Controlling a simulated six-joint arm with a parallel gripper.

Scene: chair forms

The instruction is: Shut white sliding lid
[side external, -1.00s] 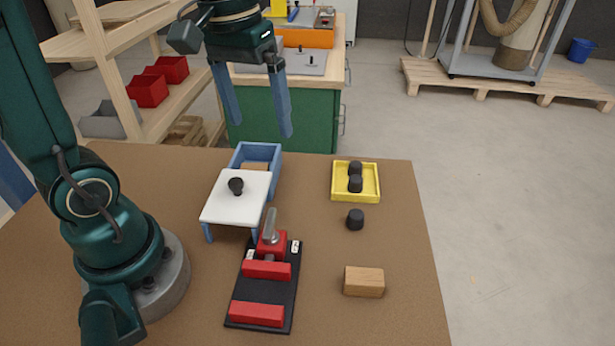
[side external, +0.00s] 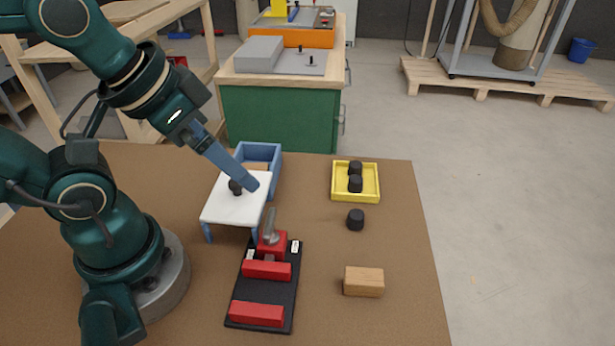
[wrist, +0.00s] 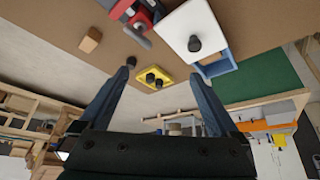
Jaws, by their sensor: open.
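The white sliding lid (side external: 222,210), with a black knob (side external: 235,187), covers the near part of a blue box (side external: 273,165). The box's far part is uncovered, and something wooden shows inside. In the wrist view the white lid (wrist: 185,22) is at the top right, its knob (wrist: 194,43) just above the right fingertip, and the blue box (wrist: 217,68) is below. My gripper (side external: 250,182) is tilted over the lid in the side view, its fingers overlapping there and partly hiding the knob's surroundings. In the wrist view my gripper (wrist: 162,70) is open with nothing between its fingers.
A red toggle clamp (side external: 268,268) on a black base stands just in front of the lid. To the right are a yellow tray (side external: 341,197) with two black knobs, a loose black knob (side external: 355,219) and a wooden block (side external: 363,281). Bare table lies between them.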

